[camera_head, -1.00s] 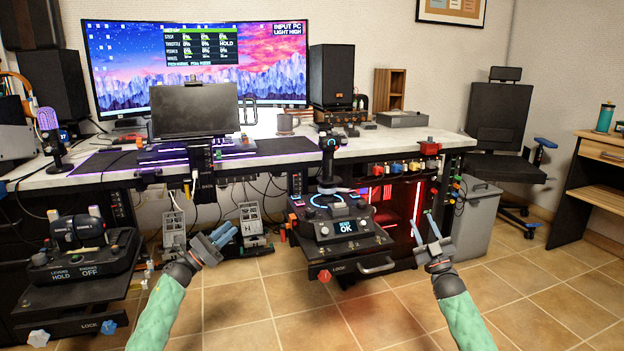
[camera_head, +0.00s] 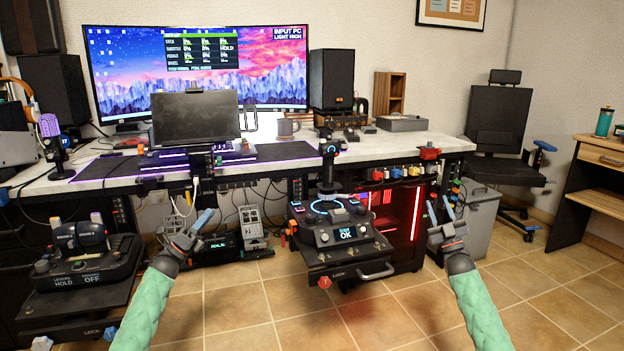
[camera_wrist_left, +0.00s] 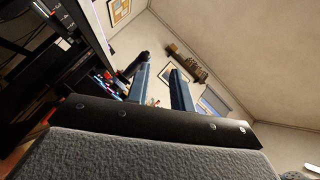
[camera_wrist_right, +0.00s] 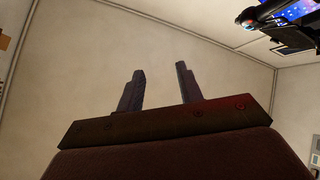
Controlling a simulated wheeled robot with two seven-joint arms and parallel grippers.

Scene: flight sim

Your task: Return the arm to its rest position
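My left gripper (camera_head: 198,217) is raised in front of the desk, left of the middle, with its fingers pointing up. In the left wrist view its two blue-grey fingers (camera_wrist_left: 160,86) stand apart with nothing between them. My right gripper (camera_head: 448,210) is raised at about the same height on the right, in front of the red-lit case and the grey bin. In the right wrist view its two fingers (camera_wrist_right: 160,88) stand apart and empty, with bare wall behind. Neither gripper appears to touch anything.
The desk (camera_head: 110,182) carries a wide monitor (camera_head: 200,70). A joystick unit (camera_head: 340,232) stands on a mount in the middle, a throttle unit (camera_head: 85,255) at the left. A grey bin (camera_head: 482,222) and a black chair (camera_head: 500,125) are on the right. The tiled floor between my arms is clear.

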